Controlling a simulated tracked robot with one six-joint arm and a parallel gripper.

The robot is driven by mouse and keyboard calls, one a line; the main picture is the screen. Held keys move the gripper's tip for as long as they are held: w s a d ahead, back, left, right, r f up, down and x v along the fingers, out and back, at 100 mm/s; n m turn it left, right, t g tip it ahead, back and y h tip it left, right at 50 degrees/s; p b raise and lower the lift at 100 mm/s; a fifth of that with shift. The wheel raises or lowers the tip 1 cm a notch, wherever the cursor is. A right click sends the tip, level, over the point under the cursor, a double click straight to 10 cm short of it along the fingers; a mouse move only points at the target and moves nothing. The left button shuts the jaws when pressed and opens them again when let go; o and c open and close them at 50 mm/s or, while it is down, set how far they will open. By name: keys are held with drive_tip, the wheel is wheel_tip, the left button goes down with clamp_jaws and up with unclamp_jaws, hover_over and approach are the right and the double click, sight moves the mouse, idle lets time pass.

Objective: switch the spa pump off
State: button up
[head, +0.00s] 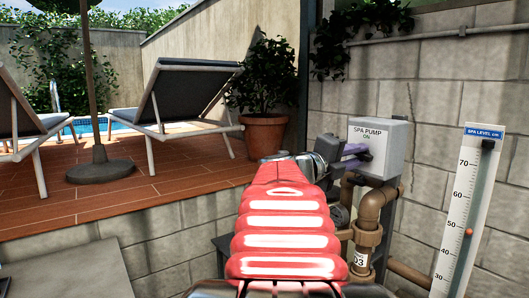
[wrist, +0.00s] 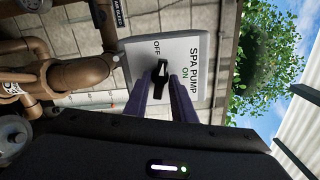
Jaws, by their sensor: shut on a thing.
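The spa pump switch box (head: 377,148) is grey and fixed to the block wall, right of centre in the head view. In the wrist view the box (wrist: 200,89) appears turned sideways, with OFF above its black knob (wrist: 160,78) and ON to the right. My gripper (head: 361,157) reaches the box front. In the wrist view, the purple fingers of my gripper (wrist: 161,86) are shut on the knob, one on each side. The knob's long axis runs up and down in that view, its upper end towards OFF. In the head view the fingers and arm hide the knob.
Brown pipes (head: 372,212) run below the box. A white spa level gauge (head: 463,205) stands to the right. A potted plant (head: 265,132) and loungers (head: 190,88) are on the raised tiled deck (head: 150,190) at left.

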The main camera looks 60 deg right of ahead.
drive_tip(key=n, duration=0.3)
drive_tip(key=shift+w+f+n, duration=0.15)
drive_tip(key=shift+n, duration=0.15)
drive_tip(key=o, duration=0.8)
drive_tip(key=shift+a, duration=0.1)
drive_tip(key=v, duration=0.6)
drive_tip(key=shift+w+a, duration=0.15)
drive_tip(key=shift+a, duration=0.25)
